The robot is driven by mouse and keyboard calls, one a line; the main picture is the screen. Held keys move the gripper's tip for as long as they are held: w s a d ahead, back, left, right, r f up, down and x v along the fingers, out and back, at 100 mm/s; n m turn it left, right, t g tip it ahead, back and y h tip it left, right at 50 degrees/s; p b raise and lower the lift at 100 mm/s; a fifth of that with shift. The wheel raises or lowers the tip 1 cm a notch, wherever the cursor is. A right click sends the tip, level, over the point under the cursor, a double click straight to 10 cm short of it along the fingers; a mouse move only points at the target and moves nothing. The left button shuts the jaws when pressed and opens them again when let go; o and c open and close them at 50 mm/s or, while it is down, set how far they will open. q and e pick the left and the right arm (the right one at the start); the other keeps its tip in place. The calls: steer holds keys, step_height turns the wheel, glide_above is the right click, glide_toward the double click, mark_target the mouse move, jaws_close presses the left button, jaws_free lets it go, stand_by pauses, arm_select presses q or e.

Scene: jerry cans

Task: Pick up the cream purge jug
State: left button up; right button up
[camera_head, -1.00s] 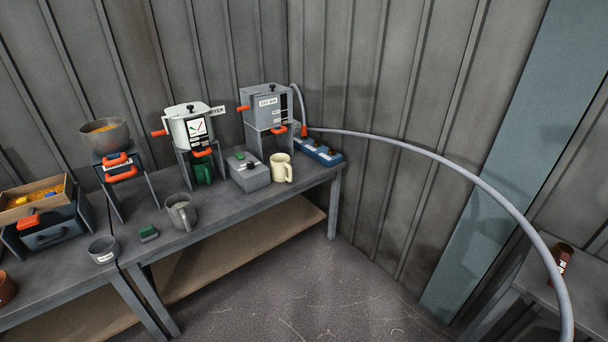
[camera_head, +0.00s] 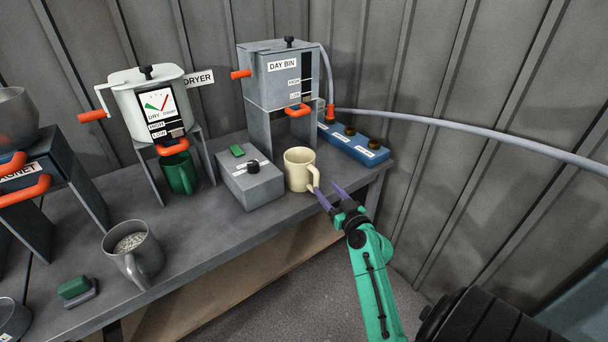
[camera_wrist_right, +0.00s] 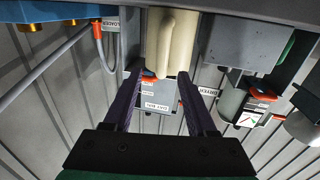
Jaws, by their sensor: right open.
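The cream purge jug (camera_head: 298,168) stands upright near the right end of the bench, in front of the day bin. Its handle is on its right side, facing my right gripper. It also shows at the top middle of the right wrist view (camera_wrist_right: 184,48), handle toward the camera. My right gripper (camera_head: 327,187) is open and empty, its two purple fingers pointing at the handle. In the right wrist view its fingertips (camera_wrist_right: 160,73) lie to either side of the handle's line. I cannot tell whether they touch the jug. My left gripper is out of view.
A grey box with a black knob (camera_head: 252,182) stands just left of the jug. The day bin (camera_head: 275,78) is behind it, with a blue block (camera_head: 352,146) to the right. A grey mug of pellets (camera_head: 134,252) and the dryer (camera_head: 150,112) stand further left.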

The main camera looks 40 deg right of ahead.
mark_target(318, 179)
steer(key=shift+w+d+r, duration=0.1)
steer(key=shift+w+r, duration=0.15)
steer(key=shift+w, duration=0.65)
steer(key=x, duration=0.5)
steer(key=shift+w+f, duration=0.1)
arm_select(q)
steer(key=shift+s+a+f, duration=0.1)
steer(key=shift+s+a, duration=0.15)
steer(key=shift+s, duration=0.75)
arm_select(e)
jaws_close()
